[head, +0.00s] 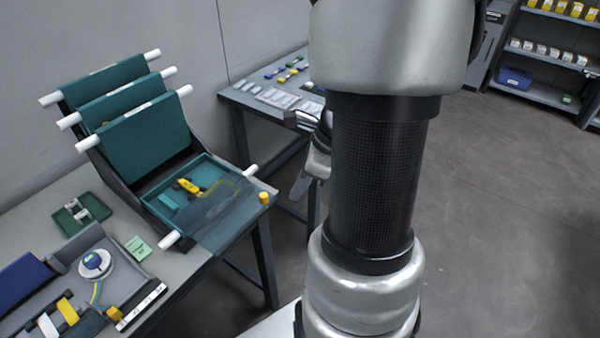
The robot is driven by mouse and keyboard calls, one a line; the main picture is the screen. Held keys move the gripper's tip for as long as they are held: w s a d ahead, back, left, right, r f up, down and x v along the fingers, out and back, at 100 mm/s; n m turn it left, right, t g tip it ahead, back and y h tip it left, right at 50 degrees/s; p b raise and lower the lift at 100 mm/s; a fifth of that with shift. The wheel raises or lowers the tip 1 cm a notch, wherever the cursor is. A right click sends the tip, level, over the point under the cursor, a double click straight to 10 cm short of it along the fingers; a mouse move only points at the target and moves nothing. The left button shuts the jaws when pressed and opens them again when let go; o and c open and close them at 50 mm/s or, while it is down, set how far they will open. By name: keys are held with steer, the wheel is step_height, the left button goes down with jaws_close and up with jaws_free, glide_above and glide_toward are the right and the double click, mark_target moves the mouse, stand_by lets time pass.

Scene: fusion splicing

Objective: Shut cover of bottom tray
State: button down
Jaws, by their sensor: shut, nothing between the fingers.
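The bottom tray (160,183) is a shallow teal tray lying flat at the front of a dark rack. Its cover (223,225) is a see-through panel, open and folded out past the tray's front side, toward the table edge. The tray's inside shows, with a yellow piece (189,186) in it. White rod ends (251,170) stick out at the tray's sides. My gripper (298,196) is to the right of the cover, partly hidden behind my arm. It is shut and empty, apart from the cover.
Three teal trays (148,138) stand tilted up behind the bottom tray. A yellow cylinder (264,198) is at the table corner. A small green tray (70,218), a green note (137,248) and a splicing device (95,264) sit left. A second table (240,97) stands behind.

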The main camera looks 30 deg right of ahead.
steer(key=shift+w+a+f, duration=0.5)
steer(key=shift+w+a, duration=0.35)
steer(key=shift+w+a+f, duration=0.45)
steer(key=shift+w+a, duration=0.4)
steer(key=shift+w+a+r, duration=0.15)
steer(key=shift+w, duration=0.25)
steer(key=w+a+p, duration=0.1)
steer(key=w, duration=0.2)
steer(key=w+a+p, duration=0.1)
steer(key=w+p, duration=0.1)
steer(key=w, duration=0.2)
steer(key=w+a+p, duration=0.1)
steer(key=w+a, duration=0.1)
steer(key=w, duration=0.1)
steer(key=shift+w+p, duration=0.2)
steer(key=shift+p, duration=0.1)
steer(key=shift+d, duration=0.15)
